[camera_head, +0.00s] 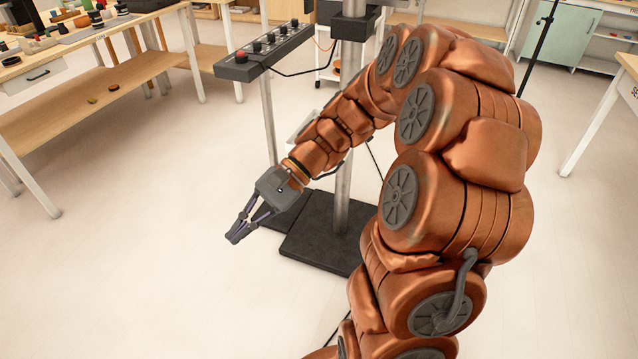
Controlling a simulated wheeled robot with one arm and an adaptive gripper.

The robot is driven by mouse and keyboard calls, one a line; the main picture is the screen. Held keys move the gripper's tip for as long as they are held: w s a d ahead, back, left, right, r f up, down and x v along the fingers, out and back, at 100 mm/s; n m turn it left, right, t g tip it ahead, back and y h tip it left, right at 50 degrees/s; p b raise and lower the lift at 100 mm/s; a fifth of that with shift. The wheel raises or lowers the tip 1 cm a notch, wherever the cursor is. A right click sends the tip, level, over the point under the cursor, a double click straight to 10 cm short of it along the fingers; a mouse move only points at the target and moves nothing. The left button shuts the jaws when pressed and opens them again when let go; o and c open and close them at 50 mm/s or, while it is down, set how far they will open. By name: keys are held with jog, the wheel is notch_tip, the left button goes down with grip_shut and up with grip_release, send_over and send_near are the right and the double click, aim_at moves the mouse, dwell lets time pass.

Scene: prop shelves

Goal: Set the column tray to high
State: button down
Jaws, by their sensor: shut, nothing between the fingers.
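A grey metal column (344,185) rises from a black base plate (320,235) in the middle, partly hidden by my copper arm. A dark collar block (349,28) sits on the column near the top edge of the picture. I cannot make out the column tray for certain. Left of the column, a dark control box (265,52) on a thin post carries several buttons, the nearest one red (240,56). Their markings are too small to read. My gripper (235,238) is shut and empty, pointing down to the left in front of the base plate, well below the control box.
A wooden workbench (60,75) with small items stands at the upper left. A cable (290,73) hangs between the control box and the column. A table edge (600,110) shows at the right, and a pale green cabinet (560,38) stands behind. The floor at lower left is clear.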

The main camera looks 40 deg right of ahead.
jog(key=w+d+f+m+t+y+b, duration=0.3)
jog(key=w+d+f+m+t+b, duration=0.15)
jog(key=w+d, duration=0.3)
jog(key=w+d+f+m+t+h+b, duration=0.1)
jog(key=d+f+m+t+b, duration=0.3)
jog(key=d, duration=0.6)
jog(key=w+d+f+m+t+h+b, duration=0.15)
jog(key=d+f+m+t+b, duration=0.3)
jog(key=d, duration=0.45)
jog(key=d+f+m+t+h+b, duration=0.1)
jog(key=d+f+m+t+h, duration=0.1)
jog(key=d+f+m+t, duration=0.45)
jog(key=w+a+r+n+g+b, duration=0.1)
jog(key=w+a+r+n+b, duration=0.1)
jog(key=w+r+b, duration=0.2)
jog(key=shift+w+a+r+n, duration=0.35)
jog(key=shift+w+r, duration=0.65)
jog(key=shift+w, duration=0.75)
jog(key=shift+r+g+y, duration=0.1)
jog(key=shift+g+y, duration=0.15)
notch_tip(320, 180, up, 19)
jog(key=p, duration=1.6)
jog(key=shift+r, duration=0.1)
